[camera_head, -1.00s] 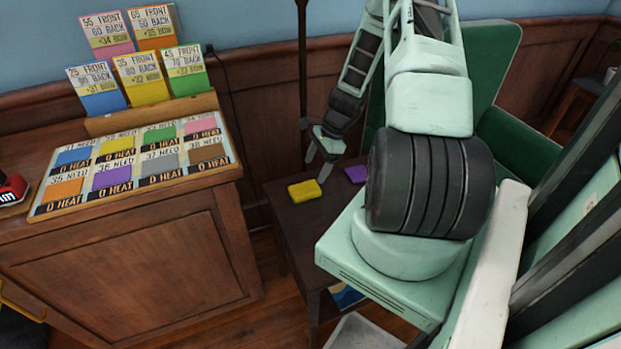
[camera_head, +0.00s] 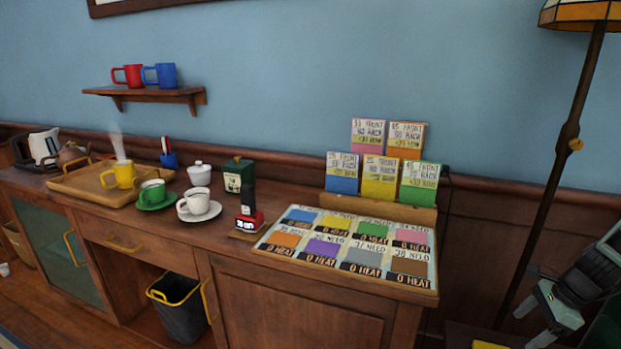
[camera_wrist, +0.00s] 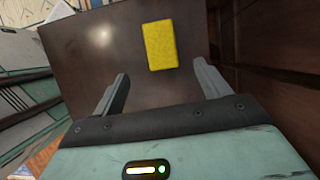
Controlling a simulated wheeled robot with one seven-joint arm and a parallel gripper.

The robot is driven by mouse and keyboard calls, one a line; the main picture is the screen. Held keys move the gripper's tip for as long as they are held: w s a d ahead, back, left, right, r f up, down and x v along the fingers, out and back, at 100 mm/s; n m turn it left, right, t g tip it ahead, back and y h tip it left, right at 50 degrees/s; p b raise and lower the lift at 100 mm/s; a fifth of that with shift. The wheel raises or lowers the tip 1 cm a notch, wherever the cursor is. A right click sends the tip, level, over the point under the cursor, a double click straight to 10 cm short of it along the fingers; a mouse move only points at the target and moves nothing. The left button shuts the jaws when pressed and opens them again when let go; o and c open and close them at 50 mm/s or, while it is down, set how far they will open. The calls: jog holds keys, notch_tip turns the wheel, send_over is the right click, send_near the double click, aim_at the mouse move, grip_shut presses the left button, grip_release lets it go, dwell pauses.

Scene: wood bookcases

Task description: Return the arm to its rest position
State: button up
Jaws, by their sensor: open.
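My gripper (camera_head: 540,321) is at the lower right of the head view, at the end of my pale green and black arm, pointing down. In the wrist view my gripper (camera_wrist: 162,88) has its two grey fingers spread wide with nothing between them. Beyond the fingertips a yellow block (camera_wrist: 160,46) lies on a dark wooden side table (camera_wrist: 100,68), apart from the fingers. The yellow block also shows at the bottom edge of the head view (camera_head: 488,345), mostly cut off. Most of my arm is outside the head view.
A floor lamp (camera_head: 557,140) stands close left of my gripper. A wooden cabinet (camera_head: 300,305) left of it carries a board of coloured cards (camera_head: 345,243), a red and black stamp (camera_head: 249,215), cups and a tray (camera_head: 92,182). A wood-panelled wall (camera_wrist: 262,70) is right in the wrist view.

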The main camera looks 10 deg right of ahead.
jog(key=w+a+r+n+h, duration=0.1)
jog(key=a+r+n+h, duration=0.3)
jog(key=a+r+n, duration=1.65)
jog(key=s+a+r+n+g+p, duration=0.1)
jog(key=s+a+r+n+p, duration=0.2)
jog(key=s+a, duration=0.5)
jog(key=s+a+r+n+g+p, duration=0.1)
jog(key=s+a+r+n+p, duration=0.2)
jog(key=a, duration=1.3)
jog(key=s+r+n, duration=0.2)
jog(key=s+n, duration=0.2)
jog(key=n, duration=0.1)
jog(key=shift+s+r+y, duration=0.35)
jog(key=shift+y, duration=0.05)
